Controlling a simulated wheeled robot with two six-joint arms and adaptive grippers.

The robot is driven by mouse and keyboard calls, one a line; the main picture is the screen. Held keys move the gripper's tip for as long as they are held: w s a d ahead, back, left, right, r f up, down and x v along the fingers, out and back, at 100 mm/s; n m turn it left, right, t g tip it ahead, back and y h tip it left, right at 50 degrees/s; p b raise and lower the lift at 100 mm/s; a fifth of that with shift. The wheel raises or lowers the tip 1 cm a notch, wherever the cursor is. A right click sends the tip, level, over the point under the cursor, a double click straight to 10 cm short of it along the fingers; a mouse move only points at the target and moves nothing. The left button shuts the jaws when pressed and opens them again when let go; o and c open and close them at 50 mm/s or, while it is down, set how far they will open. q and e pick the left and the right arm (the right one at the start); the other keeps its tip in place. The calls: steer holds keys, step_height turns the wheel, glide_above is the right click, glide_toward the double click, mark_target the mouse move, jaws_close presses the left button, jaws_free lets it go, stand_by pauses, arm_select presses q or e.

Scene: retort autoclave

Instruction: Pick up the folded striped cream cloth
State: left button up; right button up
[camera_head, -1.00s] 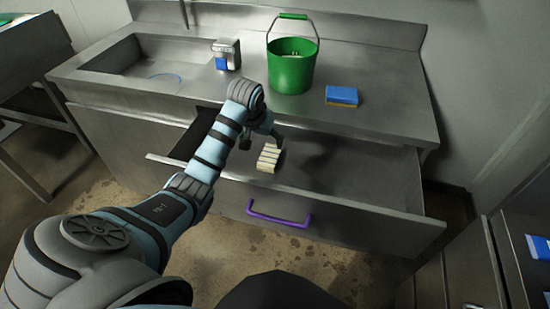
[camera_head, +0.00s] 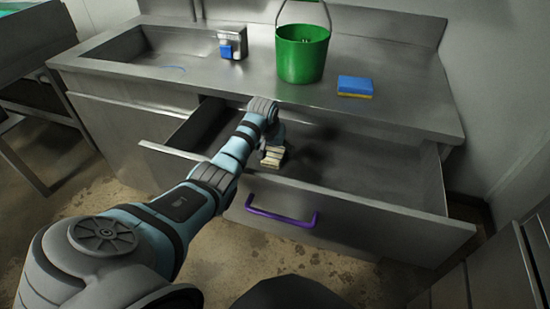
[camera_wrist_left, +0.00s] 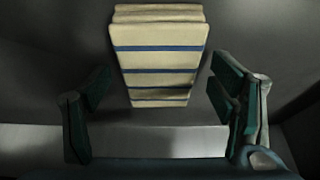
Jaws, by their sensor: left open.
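In the left wrist view the cloth (camera_wrist_left: 158,62) shows dark blue stripes and fills the upper middle. My left gripper (camera_wrist_left: 162,112) is open, with one finger on each side of the cloth's near end and gaps between. In the head view the left gripper (camera_head: 275,140) is at the cloth, its fingertips largely hidden by the wrist. My right gripper is not in view.
The drawer (camera_head: 385,202) is pulled out and has a purple handle (camera_head: 281,216). Its floor right of the cloth is clear. On the counter above stand a green bucket (camera_head: 302,55), a blue and yellow sponge (camera_head: 355,86) and a small dispenser (camera_head: 232,43), beside a sink (camera_head: 150,50).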

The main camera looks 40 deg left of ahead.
mark_target(275, 151)
arm_select(q)
steer(key=shift+c, duration=0.3)
steer(key=shift+r, duration=0.1)
steer(key=c, duration=1.1)
steer(key=shift+r, duration=0.1)
steer(key=shift+r+p, duration=0.25)
steer(key=shift+p, duration=0.05)
step_height(275, 151, up, 12)
steer(key=p, duration=0.4)
steer(key=s+a+p, duration=0.1)
steer(key=s+a, duration=0.3)
steer(key=s, duration=0.4)
steer(key=s+a+p, duration=0.1)
steer(key=s+a, duration=0.2)
steer(key=s, duration=0.5)
steer(key=shift+a+f, duration=0.35)
